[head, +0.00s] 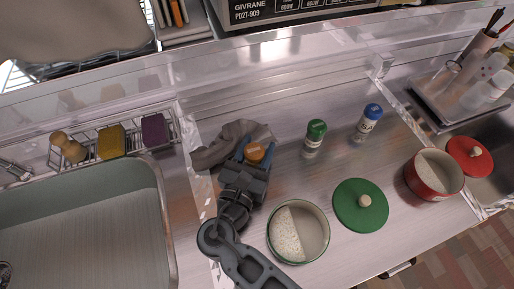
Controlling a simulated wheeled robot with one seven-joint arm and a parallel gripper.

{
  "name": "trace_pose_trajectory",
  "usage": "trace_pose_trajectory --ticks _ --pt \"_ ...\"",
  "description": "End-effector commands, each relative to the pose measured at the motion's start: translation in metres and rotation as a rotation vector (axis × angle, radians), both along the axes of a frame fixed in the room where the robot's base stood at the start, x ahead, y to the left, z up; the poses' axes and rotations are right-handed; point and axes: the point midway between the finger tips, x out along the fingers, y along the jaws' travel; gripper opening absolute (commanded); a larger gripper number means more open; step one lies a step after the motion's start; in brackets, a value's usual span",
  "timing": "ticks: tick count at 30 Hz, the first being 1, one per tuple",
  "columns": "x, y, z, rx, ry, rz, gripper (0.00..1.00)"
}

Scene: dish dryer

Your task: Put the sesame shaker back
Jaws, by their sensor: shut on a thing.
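My gripper (256,158) is shut on a shaker with an orange cap (255,152). Only the cap shows between the fingers; its body and label are hidden, so I cannot read whether it is the sesame shaker. I cannot tell whether its base touches the counter. A green-capped shaker (313,144) and a blue-capped shaker (366,126) stand upright on the metal counter, to the right of my gripper and apart from it.
A grey cloth (215,149) lies crumpled beside my gripper. An open pot (325,234), a green lid (360,206) and a red pot (410,179) are nearer the front and right. The sink basin (160,215) is left. Counter between the shakers is clear.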

Motion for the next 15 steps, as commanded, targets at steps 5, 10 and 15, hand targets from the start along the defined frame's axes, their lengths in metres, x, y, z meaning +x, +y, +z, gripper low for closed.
trace_pose_trajectory --ticks 5,10,15 --pt "0.0001 0.0002 -0.0021 0.001 -0.001 0.000 0.18" --pt "0.0002 -0.0001 -0.0035 0.000 -0.001 0.000 0.18" --pt "0.0001 -0.0002 -0.0047 0.000 -0.001 0.000 0.58"
